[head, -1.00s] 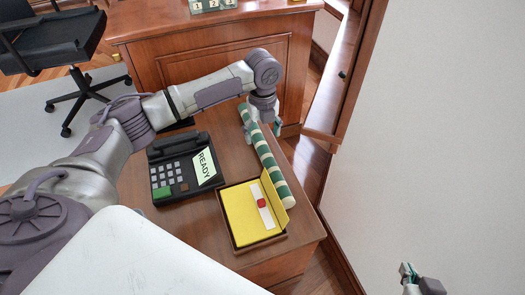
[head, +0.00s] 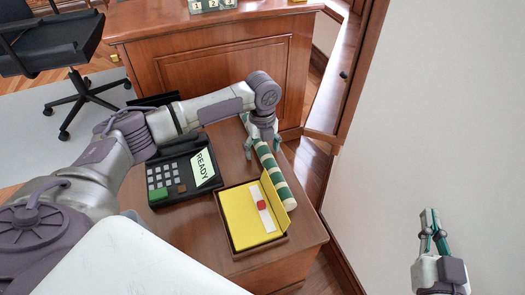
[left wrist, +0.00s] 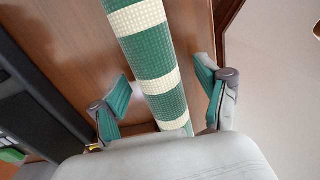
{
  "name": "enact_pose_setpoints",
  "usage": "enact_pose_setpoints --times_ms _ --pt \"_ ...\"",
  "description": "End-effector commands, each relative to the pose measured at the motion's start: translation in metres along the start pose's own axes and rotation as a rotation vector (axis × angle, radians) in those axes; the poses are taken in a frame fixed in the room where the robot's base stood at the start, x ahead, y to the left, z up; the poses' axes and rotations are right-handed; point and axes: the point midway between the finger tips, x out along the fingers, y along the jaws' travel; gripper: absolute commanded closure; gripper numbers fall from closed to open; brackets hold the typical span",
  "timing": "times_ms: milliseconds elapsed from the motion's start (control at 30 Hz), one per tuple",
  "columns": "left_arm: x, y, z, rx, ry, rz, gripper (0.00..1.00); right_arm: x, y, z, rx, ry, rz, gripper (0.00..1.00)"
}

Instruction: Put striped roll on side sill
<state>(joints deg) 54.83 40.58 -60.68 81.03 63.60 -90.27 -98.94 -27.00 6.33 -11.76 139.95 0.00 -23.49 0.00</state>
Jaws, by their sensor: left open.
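The striped roll (head: 273,170), green and cream, lies lengthwise along the right side of the wooden desk. My left gripper (head: 262,136) is over its far part, pointing down. In the left wrist view the roll (left wrist: 153,75) runs between the two open, teal-padded fingers (left wrist: 165,100), with a gap on each side. My right gripper (head: 431,214) is off to the right in front of the pale wall, apart from the roll; its finger gap is unclear. A wooden ledge (head: 326,118) by the wall may be the side sill; I cannot be sure.
A yellow folder (head: 243,220) in a tray lies just left of the roll's near end. A black telephone (head: 180,175) with a READY card stands left of it. Behind are a wooden cabinet (head: 215,65) and an office chair (head: 60,45). The pale wall bounds the right.

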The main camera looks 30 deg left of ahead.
Motion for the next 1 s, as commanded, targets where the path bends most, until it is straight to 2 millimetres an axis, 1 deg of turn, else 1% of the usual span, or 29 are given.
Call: enact_pose_setpoints --times_ms 167,267,600,633,1000 --pt "-0.0001 0.0000 -0.0001 0.000 0.000 0.000 0.25 0.0001 -0.0001 -0.0004 0.000 0.001 0.000 1.00" --pt "-0.0001 0.0000 -0.0001 0.000 0.000 0.000 0.40 0.0000 -0.0001 -0.0002 0.000 0.000 0.000 1.00" --pt "-0.0002 0.0000 -0.0001 0.000 0.000 0.000 0.97 0.0001 -0.0001 -0.0002 0.000 -0.001 0.000 1.00" --pt "-0.0002 0.0001 -0.0001 0.000 0.000 0.000 1.00 0.0000 -0.0001 -0.0002 0.000 -0.001 0.000 1.00" --pt "-0.0034 -0.0004 0.0003 -0.001 0.000 -0.002 1.00 0.0000 0.0000 0.0002 0.000 -0.010 0.000 1.00"
